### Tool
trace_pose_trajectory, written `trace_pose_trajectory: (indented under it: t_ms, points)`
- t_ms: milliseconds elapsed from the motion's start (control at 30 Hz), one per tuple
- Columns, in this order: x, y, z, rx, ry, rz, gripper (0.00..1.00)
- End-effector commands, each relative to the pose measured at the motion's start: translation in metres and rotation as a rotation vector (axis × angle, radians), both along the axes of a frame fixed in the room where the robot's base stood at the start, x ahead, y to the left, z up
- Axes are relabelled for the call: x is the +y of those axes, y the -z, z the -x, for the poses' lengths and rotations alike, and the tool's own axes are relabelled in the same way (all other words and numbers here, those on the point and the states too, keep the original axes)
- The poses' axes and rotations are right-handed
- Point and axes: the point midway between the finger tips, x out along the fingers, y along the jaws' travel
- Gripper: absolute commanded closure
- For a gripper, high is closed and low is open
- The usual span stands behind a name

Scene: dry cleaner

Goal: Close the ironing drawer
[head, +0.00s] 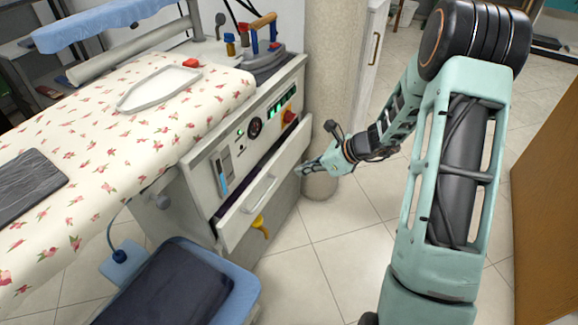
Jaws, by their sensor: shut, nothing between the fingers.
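The ironing drawer (285,163) is a pale front panel with a bar handle (260,193) on the side of the ironing station (200,165). It stands pulled out, with a dark gap showing behind its upper edge. My gripper (299,172) is shut and empty, at the right end of the drawer front, with its tips pointing left toward it. I cannot tell whether the fingertips touch the drawer.
Above the drawer are a gauge, lit switches and a red knob (289,117). A yellow tap-like part (259,224) is below it. A round column (333,80) stands behind my gripper. A blue-edged padded seat (185,285) is at front left. Tiled floor (310,265) is clear in front.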

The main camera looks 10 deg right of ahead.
Motion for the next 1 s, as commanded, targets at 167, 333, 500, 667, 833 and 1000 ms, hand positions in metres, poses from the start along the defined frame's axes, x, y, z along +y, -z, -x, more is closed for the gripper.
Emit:
trace_pose_trajectory:
  t_ms: [167, 333, 500, 667, 833, 1000]
  points:
    - [0.022, 0.029, -0.012, 0.003, -0.004, -0.002, 1.0]
    - [0.044, 0.055, -0.027, 0.002, -0.003, -0.002, 1.0]
    - [0.066, 0.065, -0.042, -0.002, -0.004, 0.0, 1.0]
    - [0.08, 0.065, -0.053, 0.0, -0.001, 0.0, 1.0]
    - [0.086, 0.064, -0.057, 0.0, 0.0, 0.0, 1.0]
    - [0.086, 0.063, -0.057, 0.001, 0.001, 0.0, 1.0]
